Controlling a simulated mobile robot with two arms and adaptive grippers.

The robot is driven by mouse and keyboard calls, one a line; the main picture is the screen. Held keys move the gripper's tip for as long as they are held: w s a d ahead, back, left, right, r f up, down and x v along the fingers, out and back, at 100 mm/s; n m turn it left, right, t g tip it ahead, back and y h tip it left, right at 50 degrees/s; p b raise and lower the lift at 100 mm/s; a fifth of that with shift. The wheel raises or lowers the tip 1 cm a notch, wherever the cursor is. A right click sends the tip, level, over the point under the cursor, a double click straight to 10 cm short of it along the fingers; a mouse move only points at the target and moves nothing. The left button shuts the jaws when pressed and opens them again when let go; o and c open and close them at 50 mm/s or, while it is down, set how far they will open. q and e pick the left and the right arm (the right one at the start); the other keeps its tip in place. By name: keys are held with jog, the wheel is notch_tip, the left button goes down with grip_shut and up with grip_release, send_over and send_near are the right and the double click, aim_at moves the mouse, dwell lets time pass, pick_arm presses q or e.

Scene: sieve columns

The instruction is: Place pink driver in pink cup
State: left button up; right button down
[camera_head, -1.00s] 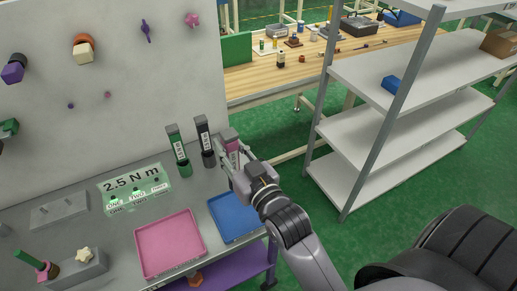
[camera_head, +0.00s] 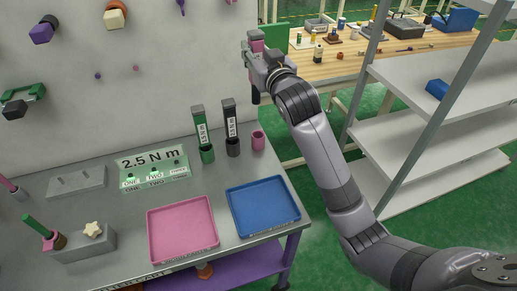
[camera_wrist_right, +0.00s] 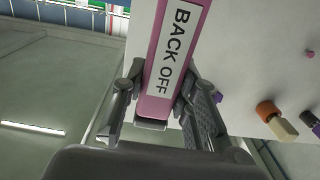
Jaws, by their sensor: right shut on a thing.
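My right gripper (camera_head: 258,62) is raised above the bench's right end, in front of the wall's edge. It is shut on the pink driver (camera_head: 257,46), mostly hidden by the fingers. In the right wrist view the fingers (camera_wrist_right: 160,105) clasp the pink driver (camera_wrist_right: 152,62), whose white label reads "BACK OFF". The pink cup (camera_head: 258,141) stands empty on the bench, well below the gripper and apart from it. My left gripper is out of view.
A green driver (camera_head: 201,130) and a dark driver (camera_head: 230,118) stand upright in cups left of the pink cup. A pink tray (camera_head: 151,240) and a blue tray (camera_head: 240,232) lie nearer. A metal shelf (camera_head: 420,160) stands at right.

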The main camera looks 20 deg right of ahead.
aim_at(258, 94)
jog(key=shift+w+d+r, duration=0.4)
jog(key=shift+w+r, duration=0.1)
jog(key=shift+r, duration=0.15)
notch_tip(258, 94, down, 14)
jog(key=shift+f, duration=0.2)
notch_tip(258, 94, down, 5)
jog(key=shift+f+b, duration=0.1)
jog(key=shift+b, duration=0.25)
jog(key=shift+f, duration=0.1)
jog(key=c, duration=1.3)
grip_release()
